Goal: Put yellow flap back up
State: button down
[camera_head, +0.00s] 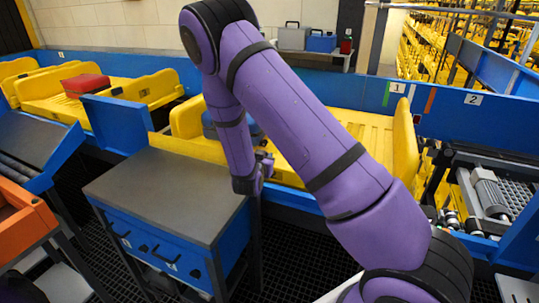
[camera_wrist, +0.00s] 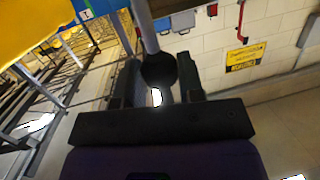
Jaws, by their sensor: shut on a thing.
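The near yellow tray (camera_head: 345,130) sits on the conveyor, with a tall yellow end flap (camera_head: 405,140) upright at its right. A low yellow strip (camera_head: 187,148) runs along its front left, behind the grey-topped table; I cannot tell whether this is the flap. In the head view my gripper (camera_head: 266,162) is at the tray's front edge, partly hidden by my arm. In the wrist view my gripper (camera_wrist: 160,92) is shut on a black round knob (camera_wrist: 158,70) at the end of a grey rod (camera_wrist: 145,25). A yellow panel (camera_wrist: 35,25) shows at upper left.
A blue table with a grey top (camera_head: 165,190) stands front left of the tray. A second yellow tray with a red case (camera_head: 87,86) is farther left. Rollers and machinery (camera_head: 490,195) lie to the right.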

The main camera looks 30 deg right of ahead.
jog(key=shift+s+a+f, duration=0.3)
jog(key=shift+s+a, duration=0.05)
jog(key=shift+a, duration=0.15)
jog(key=shift+s+a+f, duration=0.3)
jog(key=shift+s+a, duration=0.05)
jog(key=shift+a, duration=0.15)
jog(key=shift+f, duration=0.1)
jog(key=c, duration=0.7)
grip_release()
jog(key=shift+c, duration=0.2)
jog(key=v, duration=1)
jog(key=shift+s+a+f, duration=0.25)
jog(key=shift+s+a, duration=0.05)
jog(key=shift+s, duration=0.05)
jog(key=shift+r, duration=0.1)
